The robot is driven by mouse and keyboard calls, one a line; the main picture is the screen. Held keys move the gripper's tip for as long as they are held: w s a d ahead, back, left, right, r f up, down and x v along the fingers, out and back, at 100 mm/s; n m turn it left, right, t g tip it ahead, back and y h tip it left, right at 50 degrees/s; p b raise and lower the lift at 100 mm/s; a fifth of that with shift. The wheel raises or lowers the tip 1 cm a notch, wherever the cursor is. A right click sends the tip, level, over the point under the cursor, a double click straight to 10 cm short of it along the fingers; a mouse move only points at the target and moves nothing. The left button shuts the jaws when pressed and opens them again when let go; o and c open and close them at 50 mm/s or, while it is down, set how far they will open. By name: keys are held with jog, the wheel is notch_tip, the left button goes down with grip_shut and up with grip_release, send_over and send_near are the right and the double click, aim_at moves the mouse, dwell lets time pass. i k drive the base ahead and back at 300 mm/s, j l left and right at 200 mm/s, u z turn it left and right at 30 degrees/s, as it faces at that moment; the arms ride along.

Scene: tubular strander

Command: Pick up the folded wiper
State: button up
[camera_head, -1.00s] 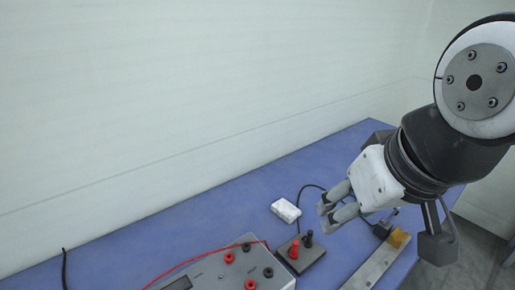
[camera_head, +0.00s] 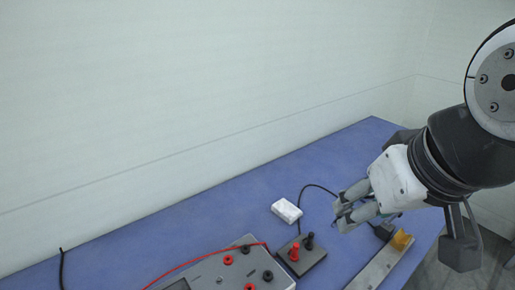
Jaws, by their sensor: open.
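A small white folded wiper (camera_head: 286,210) lies flat on the blue bench top. It sits behind the dark terminal block and right of the meter box. My gripper (camera_head: 338,219) is to the right of the wiper and appears above the bench, its fingers pointing left and down. The fingers are apart and hold nothing that I can see. A clear gap shows between the fingertips and the wiper. The exact height of the fingertips is hard to tell.
A grey meter box (camera_head: 232,270) with a red lead stands at the front. A dark block (camera_head: 302,256) with red and black terminals and a cable is near the wiper. A metal bar (camera_head: 380,265) lies at right. The bench (camera_head: 215,205) left of the wiper is clear.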

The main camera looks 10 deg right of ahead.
aim_at(285, 210)
jog(key=i+l+u, duration=0.1)
jog(key=l, duration=0.25)
jog(key=i+l, duration=0.25)
jog(key=l, duration=0.15)
jog(key=i+l+u, duration=0.15)
jog(key=l, duration=0.25)
